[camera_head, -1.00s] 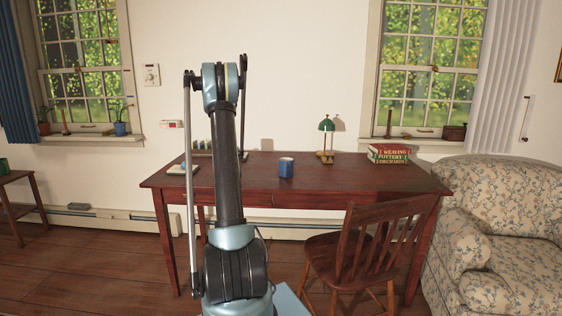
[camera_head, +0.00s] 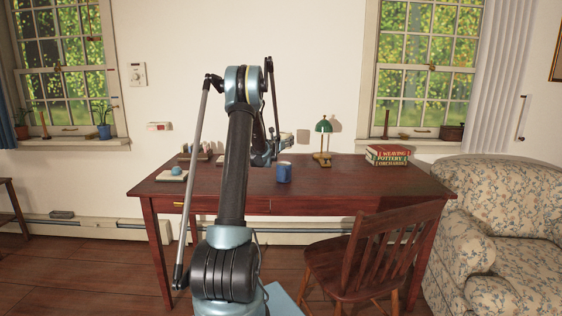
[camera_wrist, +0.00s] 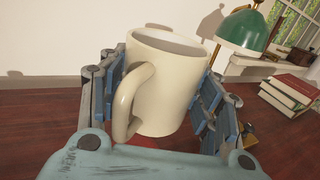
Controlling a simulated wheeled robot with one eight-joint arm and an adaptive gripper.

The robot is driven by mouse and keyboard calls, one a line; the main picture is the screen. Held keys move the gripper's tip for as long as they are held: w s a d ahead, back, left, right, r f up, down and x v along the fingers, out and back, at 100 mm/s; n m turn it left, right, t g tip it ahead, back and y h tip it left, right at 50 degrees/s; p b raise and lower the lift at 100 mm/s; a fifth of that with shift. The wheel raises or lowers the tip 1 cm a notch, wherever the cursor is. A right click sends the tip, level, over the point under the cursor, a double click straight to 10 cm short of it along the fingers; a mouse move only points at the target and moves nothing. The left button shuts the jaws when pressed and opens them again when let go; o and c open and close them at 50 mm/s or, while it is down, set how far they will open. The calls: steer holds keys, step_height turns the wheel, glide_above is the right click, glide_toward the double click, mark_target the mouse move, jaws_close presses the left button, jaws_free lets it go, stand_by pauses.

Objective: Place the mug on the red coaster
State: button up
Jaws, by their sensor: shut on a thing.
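A cream mug (camera_wrist: 172,90) fills the middle of the wrist view, upright or nearly so, its handle towards the camera. My gripper (camera_wrist: 168,85) is shut on it, with blue finger pads on both sides. A small red patch (camera_wrist: 140,142) shows below the mug on the dark desktop; it may be the red coaster, mostly hidden. I cannot tell whether the mug touches it. In the head view my gripper (camera_head: 268,148) is over the desk, partly behind my arm, and a blue mug (camera_head: 284,174) stands in front of it.
The red-brown desk (camera_head: 330,190) has a green lamp (camera_head: 323,145) and stacked books (camera_head: 387,155) on the right. A small item with a pale ball (camera_head: 174,174) lies on the left. A wooden chair (camera_head: 365,255) and a floral armchair (camera_head: 490,220) stand at the front right.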

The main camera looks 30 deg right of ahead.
steer(key=f, duration=0.4)
steer(key=shift+w+a+f, duration=0.25)
steer(key=shift+a, duration=0.1)
steer(key=shift+f, duration=1.9)
steer(key=o, duration=1.3)
steer(key=v, duration=1.2)
steer(key=shift+s+r, duration=0.1)
